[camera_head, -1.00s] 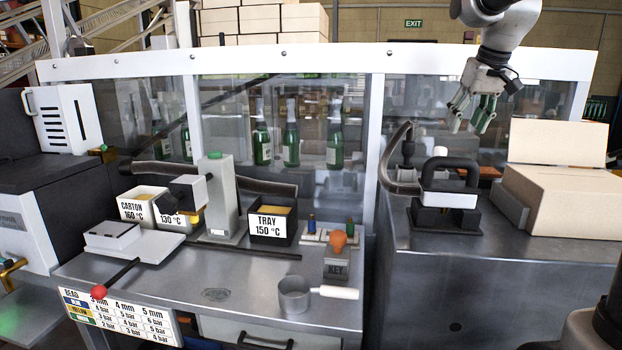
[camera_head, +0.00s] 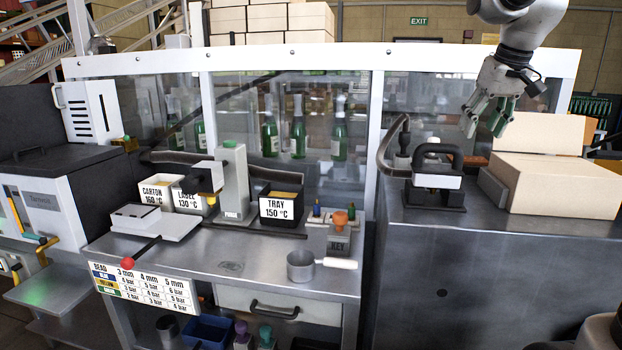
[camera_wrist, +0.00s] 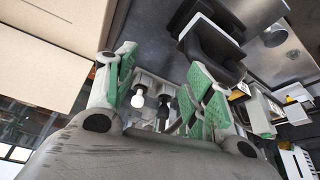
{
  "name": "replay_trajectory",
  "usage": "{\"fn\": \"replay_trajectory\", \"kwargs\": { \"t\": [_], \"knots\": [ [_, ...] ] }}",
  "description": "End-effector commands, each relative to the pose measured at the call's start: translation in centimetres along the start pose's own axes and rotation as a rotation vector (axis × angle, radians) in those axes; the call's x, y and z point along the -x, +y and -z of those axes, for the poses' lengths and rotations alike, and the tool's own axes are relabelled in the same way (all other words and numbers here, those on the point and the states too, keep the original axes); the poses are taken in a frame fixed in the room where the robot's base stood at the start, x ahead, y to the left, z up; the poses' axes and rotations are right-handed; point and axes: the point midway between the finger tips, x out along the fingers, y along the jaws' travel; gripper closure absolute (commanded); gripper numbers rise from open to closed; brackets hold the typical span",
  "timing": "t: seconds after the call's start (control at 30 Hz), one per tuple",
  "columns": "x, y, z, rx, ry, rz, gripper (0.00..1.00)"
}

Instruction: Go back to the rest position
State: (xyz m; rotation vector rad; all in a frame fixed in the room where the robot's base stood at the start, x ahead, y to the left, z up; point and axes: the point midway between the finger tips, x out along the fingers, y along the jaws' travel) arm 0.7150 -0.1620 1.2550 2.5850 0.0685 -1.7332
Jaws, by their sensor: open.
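My gripper (camera_head: 487,117) hangs raised at the upper right in the head view, in front of the glass guard and above the right cabinet. Its green-padded fingers are apart with nothing between them. In the wrist view my gripper (camera_wrist: 160,90) also shows open and empty. The black-handled tool (camera_head: 437,178) stands on the right cabinet (camera_head: 400,211), below and left of my gripper and apart from it. Its dark handle also shows in the wrist view (camera_wrist: 208,45).
The left bench holds the TRAY box (camera_head: 281,208), a grey pot (camera_head: 301,266) and a KEY block (camera_head: 339,243). Green bottles (camera_head: 298,137) stand behind the glass.

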Motion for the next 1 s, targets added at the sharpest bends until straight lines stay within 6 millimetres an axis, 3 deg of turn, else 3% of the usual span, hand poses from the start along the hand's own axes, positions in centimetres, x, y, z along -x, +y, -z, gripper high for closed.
{"fn": "replay_trajectory", "kwargs": {
  "t": [0.27, 0.47, 0.6, 0.7, 0.83, 1.0],
  "knots": [
    [1.0, -0.9, -6.8, -0.013, -0.002, -0.005, 0.47],
    [0.8, -1.8, -15.2, -0.027, -0.005, -0.01, 0.47],
    [-0.7, -2.3, -22.6, -0.041, -0.007, -0.015, 0.47],
    [-1.8, -2.5, -26.2, -0.046, -0.012, -0.017, 0.47],
    [-2.7, -2.6, -28.3, -0.051, -0.013, -0.019, 0.47],
    [-2.8, -2.6, -28.6, -0.052, -0.014, -0.019, 0.47]
  ]
}}
